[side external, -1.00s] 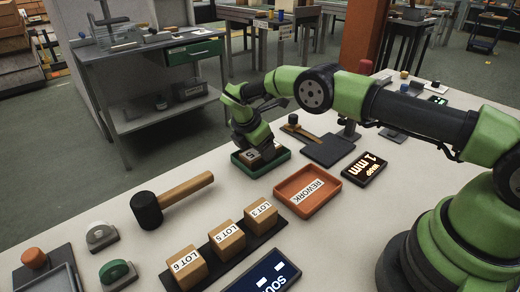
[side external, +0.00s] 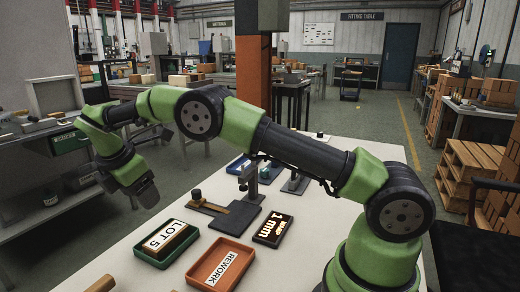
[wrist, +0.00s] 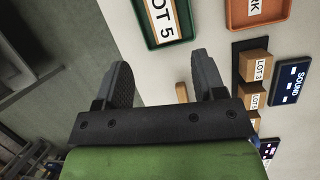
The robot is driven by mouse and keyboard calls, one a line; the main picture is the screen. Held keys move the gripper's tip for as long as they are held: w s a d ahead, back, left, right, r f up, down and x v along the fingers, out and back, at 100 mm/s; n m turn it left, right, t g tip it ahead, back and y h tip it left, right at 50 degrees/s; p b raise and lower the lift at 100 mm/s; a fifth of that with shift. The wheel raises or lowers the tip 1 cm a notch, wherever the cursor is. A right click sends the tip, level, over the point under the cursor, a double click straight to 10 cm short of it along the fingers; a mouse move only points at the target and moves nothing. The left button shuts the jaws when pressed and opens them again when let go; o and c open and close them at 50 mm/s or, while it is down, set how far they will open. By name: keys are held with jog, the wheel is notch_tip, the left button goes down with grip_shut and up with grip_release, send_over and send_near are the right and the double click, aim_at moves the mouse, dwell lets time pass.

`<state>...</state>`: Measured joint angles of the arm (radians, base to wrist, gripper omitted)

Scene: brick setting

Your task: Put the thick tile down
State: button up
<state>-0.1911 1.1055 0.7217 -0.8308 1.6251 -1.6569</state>
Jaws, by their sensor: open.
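The thick tile (side external: 166,238), a wooden piece with a white LOT 5 label, lies label up inside the green tray (side external: 138,251). In the wrist view the tile (wrist: 160,16) and green tray (wrist: 188,36) show at the top, cut off by the frame edge. My gripper (side external: 147,192) hangs in the air beyond the tray, up and to the left of it in the side view. In the wrist view my gripper (wrist: 160,70) has its two fingers wide apart, with nothing between them. It is clear of the tile and tray.
An orange REWORK tray (side external: 193,272) and a display reading 1 mm (side external: 272,230) stand to the right. A gauge with a dark base (side external: 238,218) is behind. Wooden lot blocks (wrist: 257,66) and a SOUND display (wrist: 290,82) show in the wrist view.

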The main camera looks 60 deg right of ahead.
jog(key=s+r+m+t+y, duration=0.35)
jog(key=s+r+m, duration=0.65)
jog(key=s+r, duration=0.55)
jog(key=s+m+t+y, duration=0.2)
jog(key=s+m+t, duration=0.1)
jog(key=s+m, duration=0.7)
jog(key=s, duration=0.4)
jog(key=shift+f+m, duration=0.15)
jog(key=shift+m, duration=0.25)
jog(key=shift+s+d, duration=0.1)
